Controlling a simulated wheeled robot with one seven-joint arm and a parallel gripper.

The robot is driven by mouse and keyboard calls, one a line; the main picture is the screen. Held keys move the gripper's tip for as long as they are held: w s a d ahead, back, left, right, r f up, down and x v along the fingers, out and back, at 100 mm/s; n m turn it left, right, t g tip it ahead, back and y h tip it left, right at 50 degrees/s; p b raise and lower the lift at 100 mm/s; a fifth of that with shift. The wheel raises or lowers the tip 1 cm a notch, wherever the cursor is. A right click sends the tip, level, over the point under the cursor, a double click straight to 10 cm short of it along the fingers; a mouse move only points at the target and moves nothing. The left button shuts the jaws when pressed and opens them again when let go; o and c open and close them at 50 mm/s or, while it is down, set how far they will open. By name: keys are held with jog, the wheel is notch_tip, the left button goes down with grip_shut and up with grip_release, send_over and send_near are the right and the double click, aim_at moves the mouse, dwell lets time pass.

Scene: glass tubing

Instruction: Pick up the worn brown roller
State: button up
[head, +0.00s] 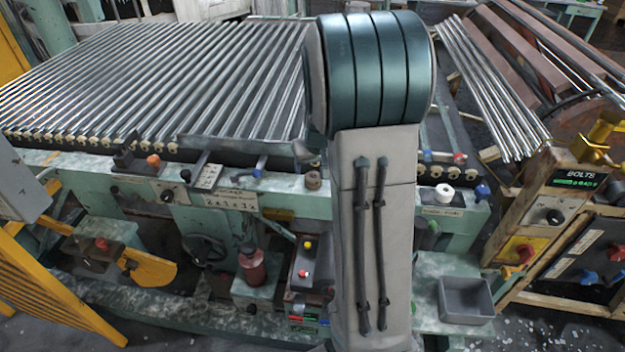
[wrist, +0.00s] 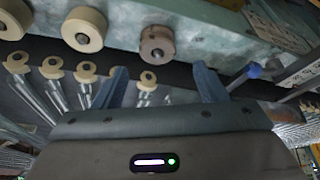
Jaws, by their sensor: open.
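The worn brown roller (wrist: 157,43) is a short, stained brown cylinder with a hole in its centre. In the wrist view it sits on the pale green machine ledge, beyond my fingertips and roughly centred between them. In the head view the brown roller (head: 313,180) sits on the front ledge, just left of my arm. My gripper (wrist: 159,68) is open and empty, its two blue-grey fingers apart.
Cream rollers, one of them here (wrist: 85,28), stand left of the brown one in the wrist view. A blue-knobbed lever (wrist: 250,72) is to the right. The glass tubing rack (head: 200,80) lies behind the ledge. A grey bin (head: 466,300) stands lower right.

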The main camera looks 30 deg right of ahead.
aim_at(313, 176)
jog(key=x, duration=0.4)
jog(key=shift+s+f+p, duration=0.2)
jog(key=shift+s+p, duration=0.2)
jog(key=shift+w+d+f, duration=0.1)
jog(key=shift+w+f, duration=0.15)
jog(key=shift+f, duration=0.25)
jog(key=c, duration=1.1)
